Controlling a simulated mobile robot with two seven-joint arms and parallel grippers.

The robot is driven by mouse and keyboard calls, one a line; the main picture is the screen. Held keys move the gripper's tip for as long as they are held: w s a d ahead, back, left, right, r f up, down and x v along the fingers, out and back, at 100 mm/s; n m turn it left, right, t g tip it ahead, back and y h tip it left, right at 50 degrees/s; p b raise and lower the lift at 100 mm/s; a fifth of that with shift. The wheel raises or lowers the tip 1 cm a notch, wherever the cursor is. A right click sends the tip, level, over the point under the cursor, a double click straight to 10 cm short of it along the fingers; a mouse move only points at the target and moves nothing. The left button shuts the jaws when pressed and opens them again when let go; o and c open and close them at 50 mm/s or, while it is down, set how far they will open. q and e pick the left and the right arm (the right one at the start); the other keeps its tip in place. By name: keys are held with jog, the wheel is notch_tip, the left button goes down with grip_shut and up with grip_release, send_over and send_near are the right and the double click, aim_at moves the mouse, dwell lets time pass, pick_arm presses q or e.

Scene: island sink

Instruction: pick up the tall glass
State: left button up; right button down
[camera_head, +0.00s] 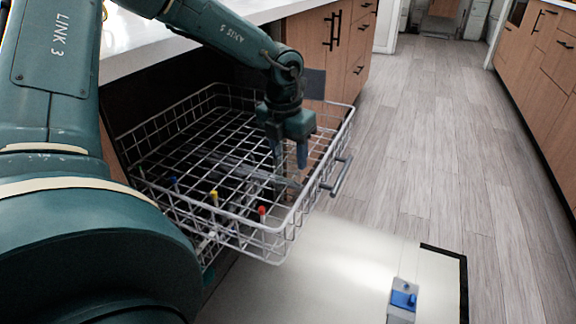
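My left gripper (290,168) points down into the right part of a white wire dishwasher rack (262,243). Its two fingers are apart, and I see nothing clearly held between them. A faint, see-through long shape, likely the tall glass (240,168), lies on its side in the rack, beside and partly behind the fingers. Its outline is hard to make out against the wires, and I cannot tell whether the fingers touch it.
The rack is pulled out below a white counter (130,32) and has a handle (342,176) on its right side. Blue, yellow and red-tipped items stand at its near side. The open dishwasher door (300,285) lies below. Wooden floor (440,130) is clear to the right.

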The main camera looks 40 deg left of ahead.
pick_arm(q)
jog(key=c, duration=0.5)
jog(key=shift+c, duration=0.2)
